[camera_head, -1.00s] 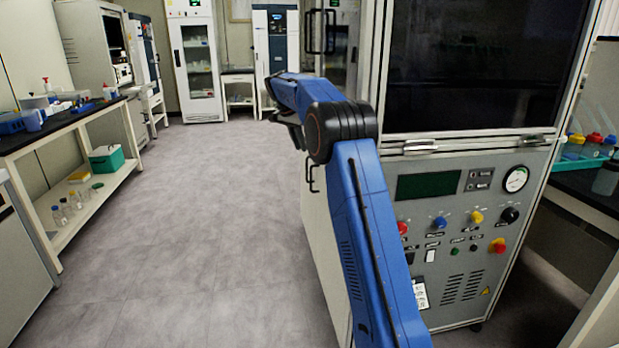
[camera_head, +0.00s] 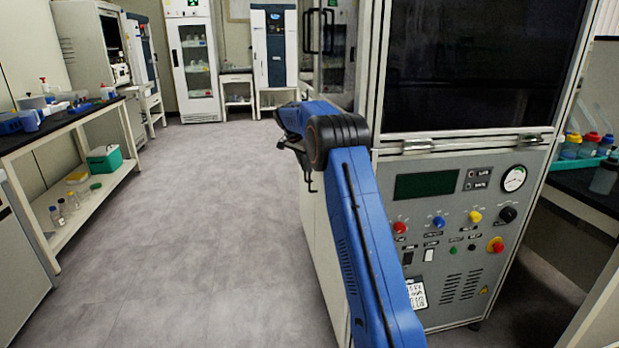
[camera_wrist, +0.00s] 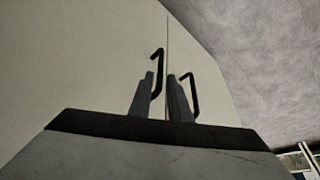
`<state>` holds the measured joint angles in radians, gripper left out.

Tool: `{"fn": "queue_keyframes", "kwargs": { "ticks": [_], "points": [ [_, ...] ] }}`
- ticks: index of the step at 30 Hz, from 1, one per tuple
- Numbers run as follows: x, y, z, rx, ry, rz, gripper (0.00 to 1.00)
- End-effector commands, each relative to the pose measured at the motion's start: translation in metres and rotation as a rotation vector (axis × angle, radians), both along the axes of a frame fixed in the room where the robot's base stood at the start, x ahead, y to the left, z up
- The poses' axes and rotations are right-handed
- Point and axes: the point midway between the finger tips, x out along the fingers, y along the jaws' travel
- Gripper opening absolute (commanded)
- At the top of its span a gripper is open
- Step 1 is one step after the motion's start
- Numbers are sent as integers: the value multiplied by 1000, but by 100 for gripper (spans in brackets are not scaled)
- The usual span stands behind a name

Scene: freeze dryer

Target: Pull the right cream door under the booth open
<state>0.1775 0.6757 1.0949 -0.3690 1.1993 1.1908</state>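In the wrist view two cream doors, the left (camera_wrist: 85,75) and the right (camera_wrist: 205,75), meet at a thin dark seam. Each has a bent black handle near the seam: a left handle (camera_wrist: 159,58) and a right handle (camera_wrist: 194,92). My gripper (camera_wrist: 161,76) has its grey fingers apart. The left handle shows between the fingers and the right handle shows beyond the right finger. Whether a finger touches either handle is unclear. In the head view my gripper (camera_head: 288,142) is beside the booth's lower cabinet (camera_head: 322,235), mostly hidden behind my blue arm.
The booth's dark window (camera_head: 475,65) and control panel (camera_head: 450,220) stand right of my arm. A bench (camera_head: 75,140) with bottles and boxes lines the left wall. The grey floor (camera_head: 190,230) between is clear. A glass-door cabinet (camera_head: 192,60) stands at the back.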

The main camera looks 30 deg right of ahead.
Motion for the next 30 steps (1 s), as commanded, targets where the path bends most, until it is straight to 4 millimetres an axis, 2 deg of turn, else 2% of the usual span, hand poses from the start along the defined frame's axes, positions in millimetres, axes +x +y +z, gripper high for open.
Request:
{"fn": "queue_keyframes", "kwargs": {
  "ticks": [6,12,24,26,30],
  "points": [
    [4,-14,-34,1,2,-2,17],
    [7,-21,-51,0,0,0,17],
    [7,-22,-56,0,0,0,17],
    [7,-22,-56,0,0,0,3],
    [7,-22,-56,0,0,0,0]
  ]
}}
